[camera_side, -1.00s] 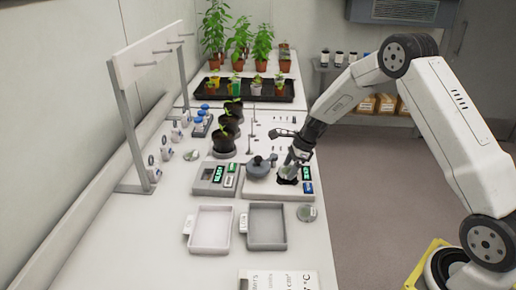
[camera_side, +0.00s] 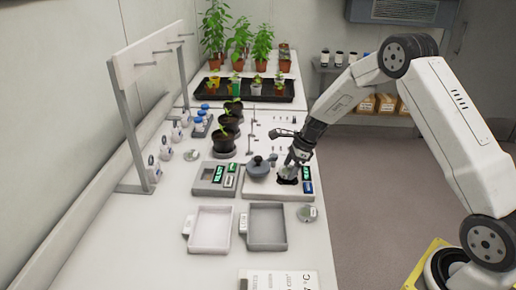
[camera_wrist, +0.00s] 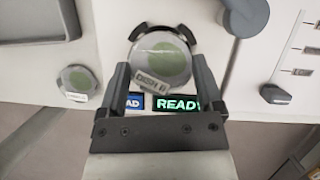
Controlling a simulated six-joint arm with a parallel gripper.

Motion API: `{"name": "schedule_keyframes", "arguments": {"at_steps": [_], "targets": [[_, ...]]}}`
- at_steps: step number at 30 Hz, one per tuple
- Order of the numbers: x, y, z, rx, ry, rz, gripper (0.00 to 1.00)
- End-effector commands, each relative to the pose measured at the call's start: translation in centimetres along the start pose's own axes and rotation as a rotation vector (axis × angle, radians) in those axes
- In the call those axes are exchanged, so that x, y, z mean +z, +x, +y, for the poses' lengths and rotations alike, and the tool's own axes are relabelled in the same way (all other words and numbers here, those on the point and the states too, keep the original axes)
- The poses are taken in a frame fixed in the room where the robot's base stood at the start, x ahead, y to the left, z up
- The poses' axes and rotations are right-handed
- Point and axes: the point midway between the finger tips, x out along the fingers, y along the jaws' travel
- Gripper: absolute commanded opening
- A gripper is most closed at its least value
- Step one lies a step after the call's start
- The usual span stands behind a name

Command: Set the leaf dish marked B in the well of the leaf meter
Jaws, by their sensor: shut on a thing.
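My gripper (camera_wrist: 163,78) is shut on a clear round dish (camera_wrist: 165,55) with a green leaf disc inside. The dish's label seems to read DISH B, but the print is blurred. In the side view my gripper (camera_side: 292,164) is low over the leaf meter (camera_side: 262,190). The meter's black well (camera_wrist: 136,33) shows around the dish's far edge in the wrist view. The dish is over or in the well; I cannot tell whether it rests on the bottom. The meter's display (camera_wrist: 178,104) reads READY in green.
A second leaf dish (camera_side: 307,213) lies at the meter's front right corner. A grey-blue lidded piece (camera_side: 259,168) is on the left of the meter. A white tray (camera_side: 192,232) and a grey tray (camera_side: 284,240) lie in front. A device with green displays (camera_side: 203,188) stands to the left.

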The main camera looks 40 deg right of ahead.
Motion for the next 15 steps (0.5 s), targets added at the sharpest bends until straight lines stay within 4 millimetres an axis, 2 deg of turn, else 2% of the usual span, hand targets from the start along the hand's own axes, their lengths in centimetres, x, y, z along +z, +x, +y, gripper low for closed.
{"name": "schedule_keyframes", "arguments": {"at_steps": [15], "targets": [[-0.39,0.98,-0.02,0.0,0.001,0.0,0.21]]}}
